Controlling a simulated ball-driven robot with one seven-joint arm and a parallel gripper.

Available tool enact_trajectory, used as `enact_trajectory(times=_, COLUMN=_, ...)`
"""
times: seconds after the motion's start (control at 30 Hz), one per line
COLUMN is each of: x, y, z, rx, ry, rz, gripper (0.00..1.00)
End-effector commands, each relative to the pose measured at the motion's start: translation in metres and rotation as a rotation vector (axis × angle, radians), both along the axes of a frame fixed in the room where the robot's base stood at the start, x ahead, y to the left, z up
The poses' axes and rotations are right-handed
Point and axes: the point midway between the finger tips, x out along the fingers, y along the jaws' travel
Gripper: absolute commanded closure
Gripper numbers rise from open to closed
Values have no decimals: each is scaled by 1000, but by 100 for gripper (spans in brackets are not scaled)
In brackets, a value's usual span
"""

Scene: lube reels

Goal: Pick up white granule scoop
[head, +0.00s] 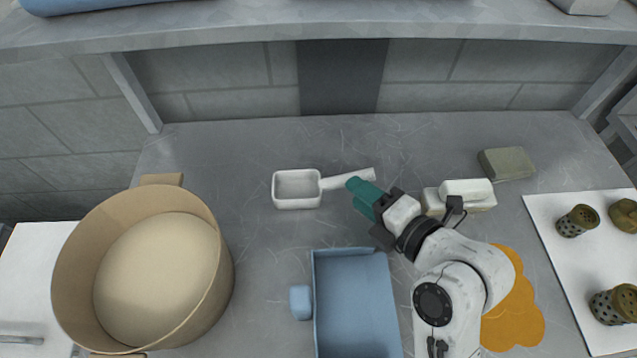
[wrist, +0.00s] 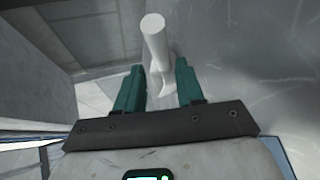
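The white granule scoop (head: 298,188) lies on the grey table in the head view. Its square bowl is at the left and its handle points right and slightly away. My gripper (head: 362,190) is just in front of the handle's right end. In the wrist view, the teal fingers of my gripper (wrist: 160,88) stand apart with a gap between them. The white scoop handle (wrist: 154,40) shows beyond and between the fingertips. I cannot tell whether either finger touches it. The bowl cannot be made out in the wrist view.
A large tan pot (head: 70,270) stands at the left. A blue bin (head: 355,300) is in front of the scoop. White blocks (head: 465,190), a grey-green block (head: 507,163) and an orange shape (head: 520,315) are at the right. A shelf (head: 300,30) overhangs the back.

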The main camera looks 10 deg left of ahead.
Motion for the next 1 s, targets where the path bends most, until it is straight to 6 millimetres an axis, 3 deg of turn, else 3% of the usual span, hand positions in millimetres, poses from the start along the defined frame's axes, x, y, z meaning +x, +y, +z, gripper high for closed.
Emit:
enact_trajectory(times=0.57, x=36, y=43, z=-21, rx=-1, ry=0, rz=1, gripper=62)
enact_trajectory(times=0.87, x=39, y=46, z=-24, rx=-1, ry=-1, rz=0, gripper=62)
enact_trajectory(times=1.0, x=38, y=46, z=-24, rx=0, ry=0, rz=0, gripper=76)
